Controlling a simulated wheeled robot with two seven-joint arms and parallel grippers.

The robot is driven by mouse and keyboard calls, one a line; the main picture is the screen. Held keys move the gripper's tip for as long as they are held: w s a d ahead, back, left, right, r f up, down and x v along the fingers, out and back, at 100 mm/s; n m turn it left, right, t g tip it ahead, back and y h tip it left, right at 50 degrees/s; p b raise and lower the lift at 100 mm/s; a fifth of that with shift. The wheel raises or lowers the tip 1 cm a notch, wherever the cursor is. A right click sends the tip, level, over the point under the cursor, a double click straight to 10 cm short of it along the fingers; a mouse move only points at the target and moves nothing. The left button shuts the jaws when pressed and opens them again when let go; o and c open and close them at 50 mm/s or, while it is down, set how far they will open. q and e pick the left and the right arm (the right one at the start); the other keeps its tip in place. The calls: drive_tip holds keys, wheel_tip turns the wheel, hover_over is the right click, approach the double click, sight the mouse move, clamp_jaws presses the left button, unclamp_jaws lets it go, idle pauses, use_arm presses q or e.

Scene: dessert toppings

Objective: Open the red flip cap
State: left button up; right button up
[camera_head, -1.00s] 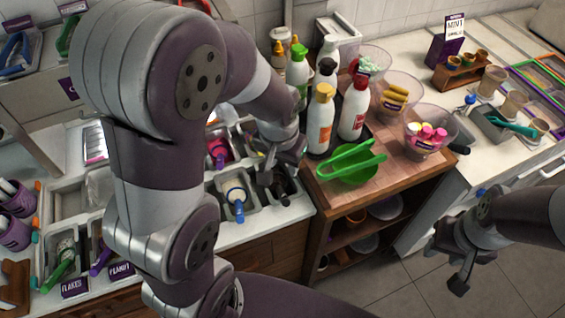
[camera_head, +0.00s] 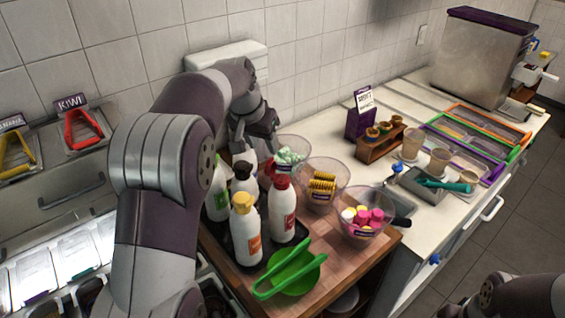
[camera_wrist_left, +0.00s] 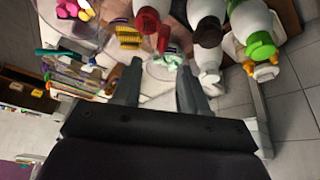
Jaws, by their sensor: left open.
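The red flip cap (camera_head: 281,182) sits on a white bottle (camera_head: 282,213) among several sauce bottles on the wooden cart. In the left wrist view the red cap (camera_wrist_left: 147,20) shows near the top, beyond the fingers. My left gripper (camera_head: 257,150) is open and empty, above and behind the bottles. Its two fingers (camera_wrist_left: 158,66) stand apart in the left wrist view, with a bowl of pale green pieces seen between and beyond them. It does not touch the red cap. Only a small part of my right gripper (camera_head: 453,311) shows at the bottom right edge.
Yellow-capped (camera_head: 246,230), dark-capped (camera_head: 244,183) and green (camera_head: 217,190) bottles crowd around the red-capped one. Bowls of yellow pieces (camera_head: 322,188) and pink sweets (camera_head: 363,216) stand to the right. Green tongs (camera_head: 285,270) lie in front on a green dish.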

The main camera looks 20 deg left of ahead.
sight(269, 158)
use_arm(q)
drive_tip(key=x, duration=0.3)
drive_tip(key=p+x, duration=0.1)
drive_tip(key=x, duration=0.3)
drive_tip(key=p+x, duration=0.1)
drive_tip(key=x, duration=0.2)
drive_tip(key=shift+w+a, duration=0.3)
drive_tip(key=shift+w, duration=0.15)
drive_tip(key=shift+s+f+p, duration=0.15)
drive_tip(key=shift+p, duration=0.15)
drive_tip(key=shift+s, duration=0.3)
drive_tip(key=shift+w+f, duration=0.1)
drive_tip(key=shift+w, duration=0.2)
clamp_jaws()
drive_tip(key=shift+s, duration=0.1)
use_arm(e)
drive_tip(key=r, duration=0.2)
drive_tip(key=shift+w+a+r, duration=0.2)
drive_tip(key=shift+w+r, duration=0.1)
